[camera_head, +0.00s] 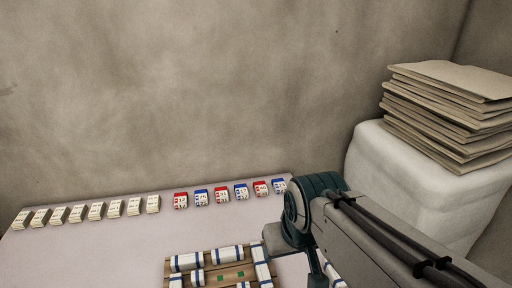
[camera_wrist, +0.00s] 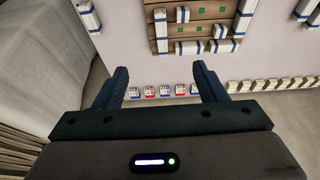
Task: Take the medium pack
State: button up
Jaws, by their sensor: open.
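White packs with blue bands lie in several lengths; which one is the medium pack I cannot tell. Some sit on a wooden board (camera_wrist: 213,12) with green squares, such as a white pack (camera_wrist: 161,30) at its left edge in the wrist view. Another white pack (camera_wrist: 89,17) lies off the board at upper left. The board (camera_head: 232,273) also shows at the bottom of the head view. My gripper (camera_wrist: 159,68) is open and empty, its fingers pointing toward the table. In the head view my arm covers the table's right part, and the fingertips are hidden.
A row of red and blue small blocks (camera_head: 221,194) and a row of cream blocks (camera_head: 96,211) line the table's back edge. A white rounded stand (camera_head: 420,190) at right bears stacked brown sheets (camera_head: 450,110). The table's left part (camera_head: 80,262) is bare.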

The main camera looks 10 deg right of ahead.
jog(key=w+d+f+g+b, duration=0.1)
jog(key=w+d+f+b, duration=0.45)
jog(key=d+f, duration=0.3)
jog(key=w+d+f+g+b, duration=0.2)
jog(key=w+d+f+b, duration=0.2)
jog(key=d+f+b, duration=0.4)
jog(key=w+d+f+g+b, duration=0.1)
jog(key=w+d+f+b, duration=0.4)
jog(key=d+f, duration=0.45)
jog(key=f, duration=0.3)
jog(key=f+b, duration=0.1)
jog(key=f, duration=0.2)
jog(key=a+f, duration=0.1)
jog(key=f, duration=0.2)
jog(key=shift+s+b, duration=0.2)
jog(key=shift+b, duration=0.1)
notch_tip(320, 180, down, 5)
jog(key=shift+s+d+f+b, duration=0.15)
jog(key=shift+f+b, duration=0.05)
jog(key=shift+b, duration=0.4)
jog(key=c, duration=1.1)
